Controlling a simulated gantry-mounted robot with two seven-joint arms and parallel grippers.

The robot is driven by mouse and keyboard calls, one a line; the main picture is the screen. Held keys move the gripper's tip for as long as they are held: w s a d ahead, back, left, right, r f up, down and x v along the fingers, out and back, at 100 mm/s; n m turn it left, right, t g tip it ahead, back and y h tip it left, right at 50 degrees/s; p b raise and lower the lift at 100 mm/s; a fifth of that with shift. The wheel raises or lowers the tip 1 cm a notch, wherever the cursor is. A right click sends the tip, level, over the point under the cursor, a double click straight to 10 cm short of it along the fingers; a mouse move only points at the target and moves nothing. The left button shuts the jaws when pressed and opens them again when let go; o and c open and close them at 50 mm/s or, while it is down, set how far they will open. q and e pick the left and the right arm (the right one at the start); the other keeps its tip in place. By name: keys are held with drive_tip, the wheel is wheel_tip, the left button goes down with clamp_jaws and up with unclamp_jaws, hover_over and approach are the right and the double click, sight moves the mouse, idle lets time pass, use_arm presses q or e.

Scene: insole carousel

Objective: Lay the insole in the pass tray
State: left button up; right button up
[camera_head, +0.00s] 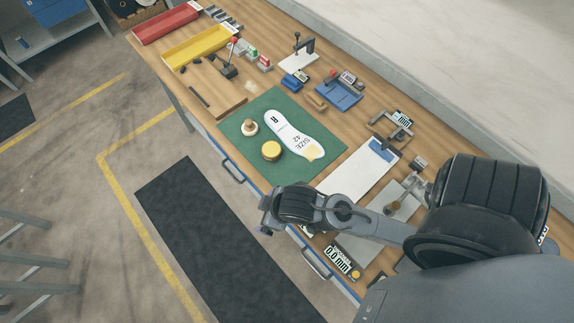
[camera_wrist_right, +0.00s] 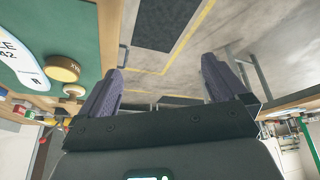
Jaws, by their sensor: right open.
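The white insole (camera_head: 290,133), printed "SIZE 42" and "R", lies flat on the green mat (camera_head: 237,152). A yellowish patch shows at its wider end. Part of it also shows at the left edge of the right wrist view (camera_wrist_right: 14,58). My right gripper (camera_head: 266,216) is beyond the mat's front corner, near the bench's front edge, apart from the insole. In the right wrist view its two fingers are spread with nothing between them (camera_wrist_right: 162,70). A red tray (camera_head: 166,22) and a yellow tray (camera_head: 197,47) stand at the bench's far end; no pass label is readable. My left gripper is out of view.
A round yellow-topped tin (camera_head: 271,151) and a wooden knob (camera_head: 249,127) stand on the mat beside the insole. Floor lies open before the bench.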

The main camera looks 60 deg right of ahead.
drive_tip(key=shift+m+g, duration=0.4)
drive_tip(key=shift+g, duration=0.3)
drive_tip(key=s+d, duration=0.2)
drive_tip(key=s, duration=0.1)
drive_tip(key=s+d, duration=0.1)
drive_tip(key=shift+s+d+f, duration=0.1)
drive_tip(key=shift+s, duration=0.3)
